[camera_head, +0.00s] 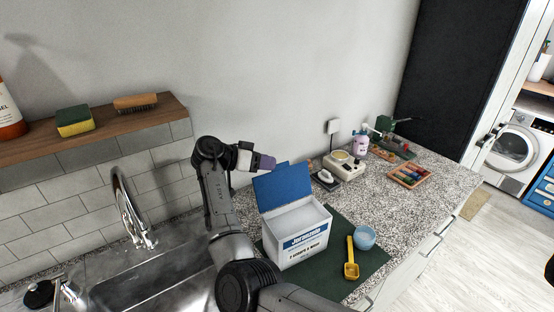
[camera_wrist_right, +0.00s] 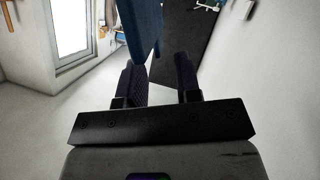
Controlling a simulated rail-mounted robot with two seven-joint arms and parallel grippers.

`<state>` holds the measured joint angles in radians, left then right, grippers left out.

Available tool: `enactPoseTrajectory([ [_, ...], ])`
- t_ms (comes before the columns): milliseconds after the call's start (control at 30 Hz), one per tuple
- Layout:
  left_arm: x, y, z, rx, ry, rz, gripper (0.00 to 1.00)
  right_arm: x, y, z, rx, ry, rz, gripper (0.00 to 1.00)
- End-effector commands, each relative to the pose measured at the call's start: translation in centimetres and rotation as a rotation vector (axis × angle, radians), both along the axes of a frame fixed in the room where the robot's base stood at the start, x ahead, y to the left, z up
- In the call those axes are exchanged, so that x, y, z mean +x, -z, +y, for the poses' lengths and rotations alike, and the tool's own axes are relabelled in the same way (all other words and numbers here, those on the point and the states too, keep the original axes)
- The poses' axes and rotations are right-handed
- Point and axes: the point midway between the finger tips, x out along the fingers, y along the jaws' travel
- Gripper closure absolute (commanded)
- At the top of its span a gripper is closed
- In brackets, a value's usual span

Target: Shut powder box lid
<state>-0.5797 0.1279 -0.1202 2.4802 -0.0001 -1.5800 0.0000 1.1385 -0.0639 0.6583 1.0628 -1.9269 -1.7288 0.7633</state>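The powder box (camera_head: 296,238) is white with a blue label and stands on a dark green mat (camera_head: 345,275). Its blue lid (camera_head: 284,186) is raised, standing up from the box's back edge, and white contents show inside. My right gripper (camera_head: 268,163) is at the lid's upper left corner, on the wall side, its purple fingers pointing right. In the right wrist view the fingers (camera_wrist_right: 160,76) are apart with a gap between them. The blue lid (camera_wrist_right: 141,28) crosses ahead of the left finger there; I cannot tell whether they touch. My left gripper is not in view.
A yellow scoop (camera_head: 351,258) and a blue bowl (camera_head: 364,238) are right of the box. The sink and faucet (camera_head: 131,208) are left.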

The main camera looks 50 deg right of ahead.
Motion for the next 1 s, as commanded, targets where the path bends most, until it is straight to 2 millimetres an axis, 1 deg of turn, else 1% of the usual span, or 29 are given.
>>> enactPoseTrajectory([
  [33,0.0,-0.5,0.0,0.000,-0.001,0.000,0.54,-0.4,0.0,-0.6,0.000,0.001,0.000,0.69],
  [100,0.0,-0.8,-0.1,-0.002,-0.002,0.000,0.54,-0.9,0.4,-1.2,0.000,0.002,0.001,0.69],
  [300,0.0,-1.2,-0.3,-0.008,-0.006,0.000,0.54,-1.7,1.1,-2.5,-0.001,0.000,0.000,0.69],
  [467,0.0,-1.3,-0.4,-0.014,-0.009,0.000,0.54,-1.9,1.3,-2.8,-0.001,0.000,0.000,0.69],
  [733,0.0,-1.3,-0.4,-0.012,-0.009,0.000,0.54,-2.0,1.4,-2.9,-0.001,-0.001,0.000,0.69],
  [1000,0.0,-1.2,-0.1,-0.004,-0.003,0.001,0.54,-2.0,1.3,-2.9,-0.001,-0.001,0.000,0.94],
])
